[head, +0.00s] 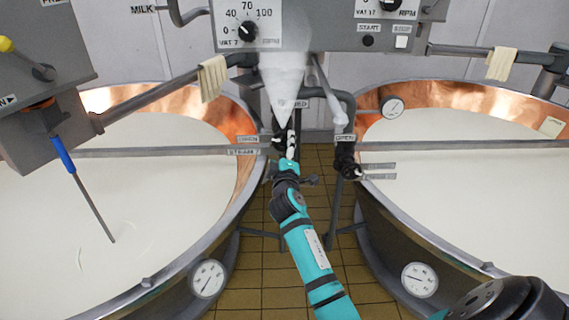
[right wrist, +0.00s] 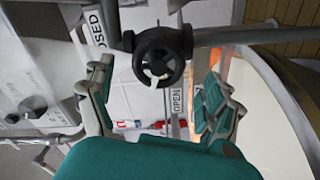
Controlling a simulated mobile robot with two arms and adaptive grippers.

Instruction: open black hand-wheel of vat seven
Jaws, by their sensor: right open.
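The black hand-wheel (right wrist: 162,55) of vat seven shows in the right wrist view, round, on a grey pipe, between plates reading CLOSED (right wrist: 94,28) and OPEN (right wrist: 176,100). My right gripper (right wrist: 160,74) is open, with one teal finger on each side of the wheel and gaps between; I cannot tell if the fingertips reach its depth. In the head view my right gripper (head: 288,150) reaches up to the dark valve (head: 279,139) beside the STEAM 7 plate (head: 244,152) and partly hides it. My left gripper is not in view.
A white, steam-like cone (head: 283,80) rises above the valve. A second black valve (head: 347,160) sits to the right. Milk-filled copper vats stand left (head: 130,190) and right (head: 480,180). A control box (head: 320,38) hangs above; tiled floor (head: 265,265) shows between the vats.

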